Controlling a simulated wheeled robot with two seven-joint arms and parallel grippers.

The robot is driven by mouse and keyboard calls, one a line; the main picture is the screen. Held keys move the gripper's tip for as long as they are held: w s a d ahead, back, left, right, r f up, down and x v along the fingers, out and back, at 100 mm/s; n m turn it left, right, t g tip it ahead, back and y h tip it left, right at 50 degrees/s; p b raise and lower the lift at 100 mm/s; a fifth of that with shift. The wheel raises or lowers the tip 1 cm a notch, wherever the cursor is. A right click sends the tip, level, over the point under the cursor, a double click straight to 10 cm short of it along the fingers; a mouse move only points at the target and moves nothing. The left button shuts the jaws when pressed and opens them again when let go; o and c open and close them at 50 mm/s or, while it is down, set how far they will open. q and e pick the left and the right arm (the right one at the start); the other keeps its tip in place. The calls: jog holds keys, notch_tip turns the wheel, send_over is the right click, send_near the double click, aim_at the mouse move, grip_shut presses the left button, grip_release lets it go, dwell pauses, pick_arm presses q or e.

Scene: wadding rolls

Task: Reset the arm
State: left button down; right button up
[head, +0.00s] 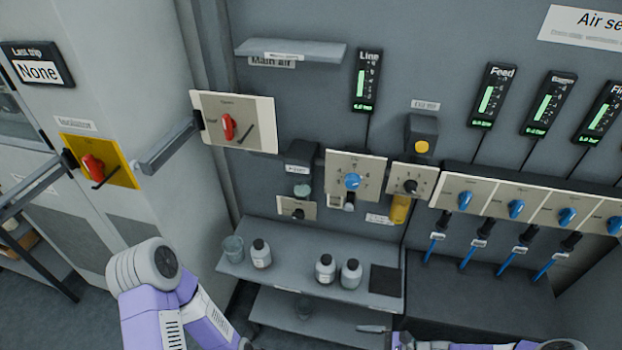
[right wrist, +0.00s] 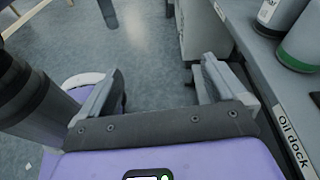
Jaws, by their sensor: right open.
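My right gripper (right wrist: 160,92) shows in the right wrist view with its two fingers apart and nothing between them. It is over the grey floor, beside a shelf edge labelled "Oil dock" (right wrist: 293,140). In the head view, only a bit of my right arm shows at the bottom edge. My left arm (head: 160,290) comes in at the lower left of the head view, a white and purple arm. Its gripper is out of the picture.
A shelf (head: 225,268) holds a glass, several bottles (head: 325,268) and a dark pad (head: 385,280). Above are panels with a red knob (head: 228,127), blue knob (head: 352,181) and yellow button (head: 421,147). A yellow isolator plate (head: 122,172) is at left. Bottles (right wrist: 300,45) stand close right of my right gripper.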

jog(key=s+a+f+n+g+h, duration=0.1)
jog(key=s+a+n+h, duration=0.1)
jog(key=n+h, duration=0.3)
jog(key=s+a+f+n+g+h, duration=0.1)
jog(key=s+a+n+h, duration=0.2)
jog(key=n, duration=0.8)
jog(key=shift+s+a+f+n+g+h, duration=0.15)
jog(key=shift+s+n+g+h, duration=0.2)
jog(key=shift+s+h, duration=0.7)
jog(key=shift+w, duration=0.2)
